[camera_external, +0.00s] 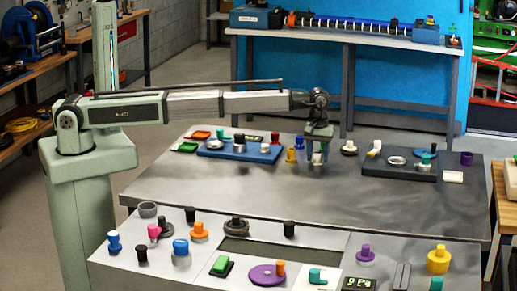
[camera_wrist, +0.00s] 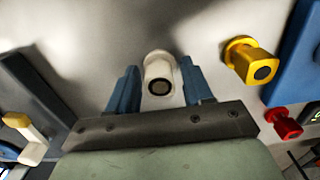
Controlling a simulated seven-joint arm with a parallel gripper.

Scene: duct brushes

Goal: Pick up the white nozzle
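The white nozzle (camera_wrist: 159,72) is a short white piece with a dark round opening facing the camera. In the wrist view it sits between the two blue fingers of my gripper (camera_wrist: 160,88). Whether the nozzle touches the table cannot be told.
A yellow piece (camera_wrist: 249,61) and a red piece (camera_wrist: 284,122) stand beside my gripper. A blue tray (camera_external: 215,153) with parts lies left of it in the outside view, a dark tray (camera_external: 400,172) right. The table's middle is clear.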

